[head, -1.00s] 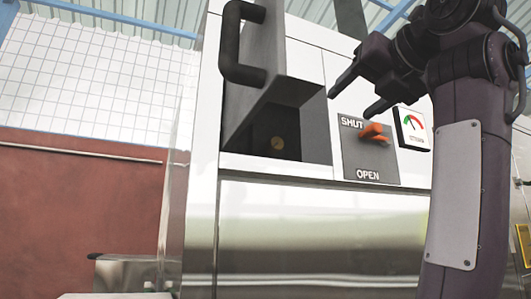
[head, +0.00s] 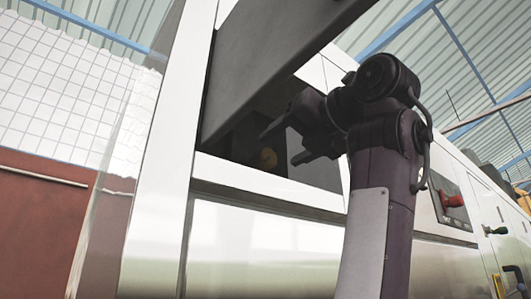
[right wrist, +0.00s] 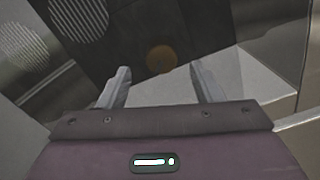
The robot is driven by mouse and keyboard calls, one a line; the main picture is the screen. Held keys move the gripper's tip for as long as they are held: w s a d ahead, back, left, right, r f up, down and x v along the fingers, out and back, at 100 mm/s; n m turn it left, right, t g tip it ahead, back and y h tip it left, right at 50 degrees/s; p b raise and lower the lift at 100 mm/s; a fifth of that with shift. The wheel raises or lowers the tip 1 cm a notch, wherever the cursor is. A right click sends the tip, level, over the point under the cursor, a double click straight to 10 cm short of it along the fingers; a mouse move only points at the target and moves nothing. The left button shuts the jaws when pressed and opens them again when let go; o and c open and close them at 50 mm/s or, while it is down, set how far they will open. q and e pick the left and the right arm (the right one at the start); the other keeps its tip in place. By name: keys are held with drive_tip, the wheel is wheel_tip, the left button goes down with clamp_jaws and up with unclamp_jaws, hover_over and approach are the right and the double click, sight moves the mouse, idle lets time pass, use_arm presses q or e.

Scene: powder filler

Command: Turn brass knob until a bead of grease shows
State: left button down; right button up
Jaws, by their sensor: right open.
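The brass knob (head: 268,157) sits in the dark recess of the white machine, low under the raised grey hatch. In the right wrist view the knob (right wrist: 161,59) is a dim round brass shape on a dark face, ahead of and between my fingertips. My right gripper (head: 279,143) is open and empty at the recess, close to the knob in the picture. Its two fingers (right wrist: 160,82) stand apart in the right wrist view, with the knob beyond them, and a gap to it seems to remain. I see no grease bead. My left gripper is out of view.
The grey hatch (head: 265,60) hangs over the recess, above my right gripper. A smooth steel panel (head: 265,245) lies below.

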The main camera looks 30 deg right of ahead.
sight(270, 157)
drive_tip(key=w+p, duration=0.1)
drive_tip(key=w, duration=0.2)
drive_tip(key=shift+w+a+r, duration=0.1)
drive_tip(key=shift+w+a, duration=0.05)
drive_tip(key=shift+w, duration=0.25)
drive_tip(key=w, duration=0.2)
drive_tip(key=w+p, duration=0.1)
drive_tip(key=shift+f, duration=0.25)
drive_tip(key=shift+s, duration=0.35)
drive_tip(key=shift+c, duration=1.2)
drive_tip(key=c, duration=0.5)
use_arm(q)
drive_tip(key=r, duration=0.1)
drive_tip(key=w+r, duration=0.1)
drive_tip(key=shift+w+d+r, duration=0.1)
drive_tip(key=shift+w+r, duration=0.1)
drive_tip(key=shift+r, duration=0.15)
use_arm(e)
drive_tip(key=shift+c, duration=1.2)
